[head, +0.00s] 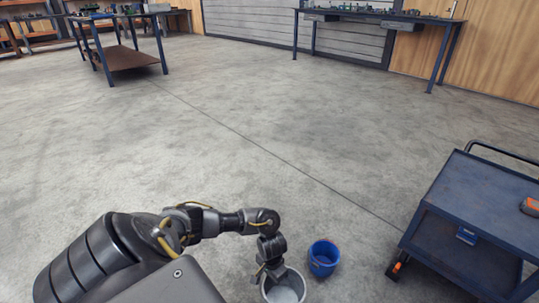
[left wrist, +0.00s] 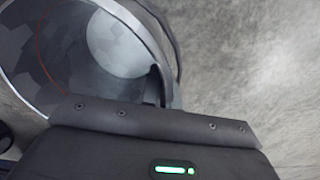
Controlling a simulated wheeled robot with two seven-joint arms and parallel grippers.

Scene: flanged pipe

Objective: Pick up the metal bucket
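The metal bucket (head: 287,291) stands at the bottom middle of the head view, cut off by the lower edge. In the left wrist view the open mouth and grey inside of the metal bucket (left wrist: 75,45) fill the upper left, with its rim and a curved handle close to the camera. My left gripper (head: 268,272) points down at the far left part of the bucket's rim. A dark finger tip shows against the rim in the left wrist view, but the gap between the fingers is hidden. My right gripper is not in view.
A blue bucket (head: 323,262) stands on the floor just right of the metal one. A blue cart (head: 480,205) with an orange-marked wheel is at the right. Workbenches (head: 375,18) stand far back. The concrete floor ahead is clear.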

